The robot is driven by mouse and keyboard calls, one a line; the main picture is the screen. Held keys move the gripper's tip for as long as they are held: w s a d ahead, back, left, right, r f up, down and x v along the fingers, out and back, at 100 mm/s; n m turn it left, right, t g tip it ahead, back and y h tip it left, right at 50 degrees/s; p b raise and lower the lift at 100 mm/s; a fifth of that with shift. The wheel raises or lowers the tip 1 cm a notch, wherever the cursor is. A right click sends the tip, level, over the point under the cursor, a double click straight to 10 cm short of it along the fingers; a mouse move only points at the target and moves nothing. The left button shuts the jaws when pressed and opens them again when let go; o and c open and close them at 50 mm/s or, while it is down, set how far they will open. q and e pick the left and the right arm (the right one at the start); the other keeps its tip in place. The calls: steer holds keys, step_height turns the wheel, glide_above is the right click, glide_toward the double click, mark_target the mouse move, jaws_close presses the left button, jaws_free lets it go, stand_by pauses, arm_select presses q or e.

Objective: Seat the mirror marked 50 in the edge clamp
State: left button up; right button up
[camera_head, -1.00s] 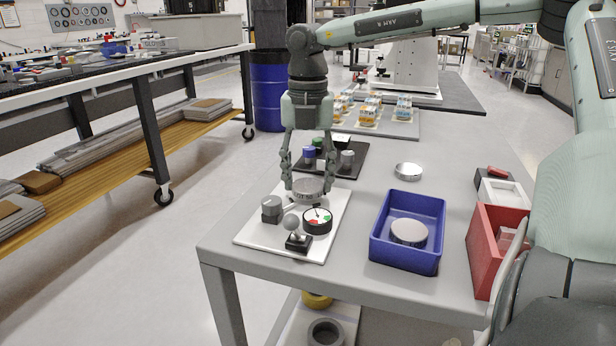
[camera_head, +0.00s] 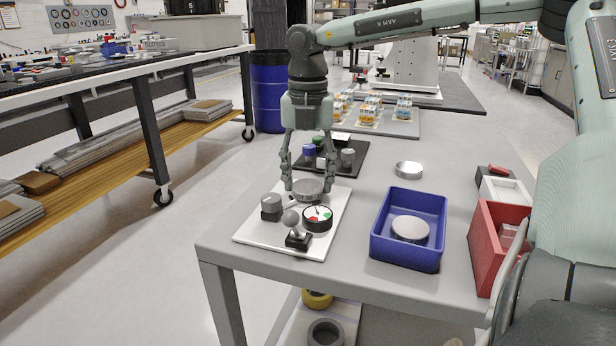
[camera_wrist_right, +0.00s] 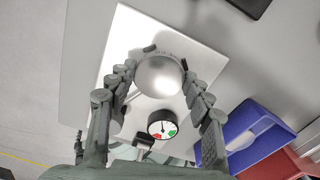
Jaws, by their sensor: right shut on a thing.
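My right gripper (camera_head: 307,187) points down over the white board (camera_head: 330,240) and is shut on a round grey mirror (camera_head: 310,189), one finger on each side of its rim. In the right wrist view the mirror (camera_wrist_right: 159,76) shows a bright, smooth face between the fingers. The number on it is not readable. The mirror is low at the board's far part; whether it touches the board or clamp cannot be told. Small dark pieces (camera_wrist_right: 150,48) show at its far rim, possibly clamp parts. The edge clamp is not clearly distinguishable. My left gripper is not in view.
A dial gauge (camera_head: 317,217), a grey cylinder (camera_head: 271,207) and a ball-topped knob (camera_head: 291,219) stand close by on the board. A blue bin (camera_head: 378,240) holds another disc (camera_head: 410,229). Another disc (camera_head: 408,169) lies behind it. A red bin (camera_head: 485,250) is at right.

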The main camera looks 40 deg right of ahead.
steer(key=shift+f+b, duration=0.2)
steer(key=shift+b, duration=0.15)
stand_by(0.6)
steer(key=o, duration=1.3)
steer(key=shift+r, duration=0.15)
steer(key=shift+r+p, duration=0.65)
steer(key=shift+r, duration=0.75)
steer(key=o, duration=0.4)
